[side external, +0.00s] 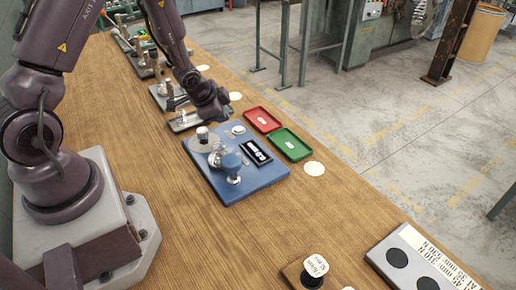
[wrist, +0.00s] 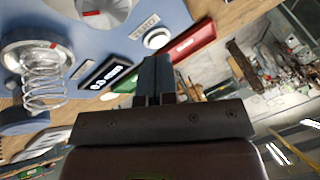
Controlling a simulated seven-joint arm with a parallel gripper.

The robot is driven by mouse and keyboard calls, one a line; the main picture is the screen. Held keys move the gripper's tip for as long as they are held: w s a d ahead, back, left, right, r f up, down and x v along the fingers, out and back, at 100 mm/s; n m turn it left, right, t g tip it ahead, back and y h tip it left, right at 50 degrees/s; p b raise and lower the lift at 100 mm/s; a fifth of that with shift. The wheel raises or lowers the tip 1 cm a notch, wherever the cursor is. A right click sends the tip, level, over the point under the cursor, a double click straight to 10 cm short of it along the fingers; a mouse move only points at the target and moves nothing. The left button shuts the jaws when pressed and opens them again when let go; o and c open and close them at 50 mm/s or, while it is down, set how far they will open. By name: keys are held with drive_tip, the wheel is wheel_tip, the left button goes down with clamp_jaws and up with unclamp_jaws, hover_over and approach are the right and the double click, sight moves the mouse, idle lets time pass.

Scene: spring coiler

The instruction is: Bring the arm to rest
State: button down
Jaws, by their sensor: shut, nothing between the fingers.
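My arm reaches over the wooden bench from the left in the side external view. My gripper (wrist: 154,78) is shut with its fingers together and empty in the wrist view. In the side external view its end (side external: 222,112) is above the back edge of the blue spring coiler base (side external: 250,183), but the fingertips are hard to make out. In the wrist view a metal spring (wrist: 42,80) stands on the coiler at the left. A dark display (wrist: 106,72) is left of my fingers.
A red tray (side external: 262,120) and a green tray (side external: 291,144) lie right of the coiler. White discs (side external: 314,168) lie along the bench edge. A grey block with dark round recesses (side external: 397,258) and a small labelled knob (side external: 315,267) are at the front. The bench (side external: 190,225) is clear at front left.

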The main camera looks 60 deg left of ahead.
drive_tip(key=s+d+r+n, duration=0.1)
drive_tip(key=s+d+r, duration=0.4)
drive_tip(key=r, duration=0.4)
drive_tip(key=s+d+r+n+h, duration=0.1)
drive_tip(key=s+d+r+n, duration=0.1)
drive_tip(key=s+d+r, duration=0.3)
drive_tip(key=s+d+r+n, duration=0.2)
drive_tip(key=s+d+r, duration=0.3)
drive_tip(key=r, duration=0.9)
drive_tip(key=shift+s+d+h, duration=0.25)
drive_tip(key=shift+s+h, duration=0.05)
drive_tip(key=shift+s, duration=0.85)
